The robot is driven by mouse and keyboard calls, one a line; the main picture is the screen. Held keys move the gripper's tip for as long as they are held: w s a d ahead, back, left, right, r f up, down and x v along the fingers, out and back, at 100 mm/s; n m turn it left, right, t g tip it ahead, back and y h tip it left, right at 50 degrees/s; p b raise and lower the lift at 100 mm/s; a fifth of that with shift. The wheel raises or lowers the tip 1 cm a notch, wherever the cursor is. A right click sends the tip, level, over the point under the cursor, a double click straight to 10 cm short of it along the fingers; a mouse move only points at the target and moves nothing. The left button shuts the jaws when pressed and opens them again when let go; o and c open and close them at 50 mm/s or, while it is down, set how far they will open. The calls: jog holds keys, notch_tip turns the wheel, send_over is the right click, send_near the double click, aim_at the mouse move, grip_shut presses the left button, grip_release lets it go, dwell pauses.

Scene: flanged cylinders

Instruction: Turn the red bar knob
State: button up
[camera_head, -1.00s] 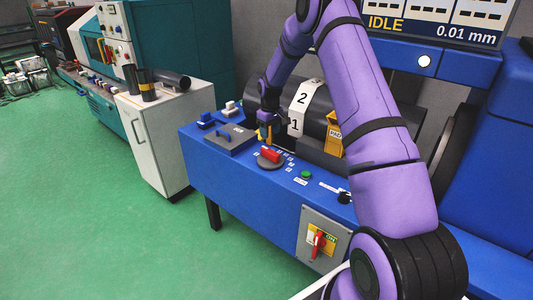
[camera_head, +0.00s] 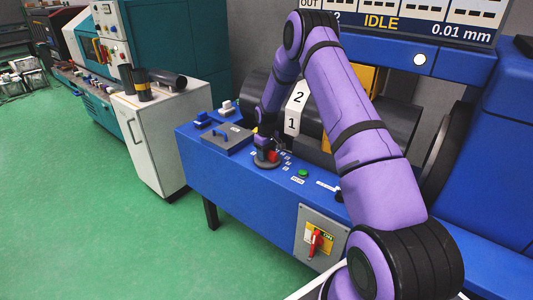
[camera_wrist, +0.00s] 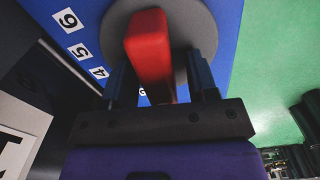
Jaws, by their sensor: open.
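The red bar knob (camera_head: 274,155) sits on a round grey dial on top of the blue machine bench. In the wrist view the red bar (camera_wrist: 149,45) stands on the grey disc (camera_wrist: 200,30), with number labels beside it. My gripper (camera_head: 266,148) is right at the knob in the head view and partly covers it. In the wrist view my gripper (camera_wrist: 158,72) is open, with one finger on each side of the bar. Gaps show between the bar and both fingers. The fingertips' depth against the dial is hard to tell.
A grey box with a red switch handle (camera_head: 314,242) is on the bench front. A green button (camera_head: 303,173) lies right of the dial. A grey plate with a blue handle (camera_head: 226,138) is to its left. A large dark roller (camera_head: 330,115) stands behind.

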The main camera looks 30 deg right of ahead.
jog(key=shift+c, duration=0.2)
jog(key=c, duration=0.9)
jog(key=shift+o, duration=0.2)
jog(key=m, duration=0.4)
jog(key=shift+d+m, duration=0.15)
jog(key=shift+m, duration=0.25)
jog(key=o, duration=0.9)
notch_tip(320, 180, up, 11)
jog(key=shift+f, duration=0.1)
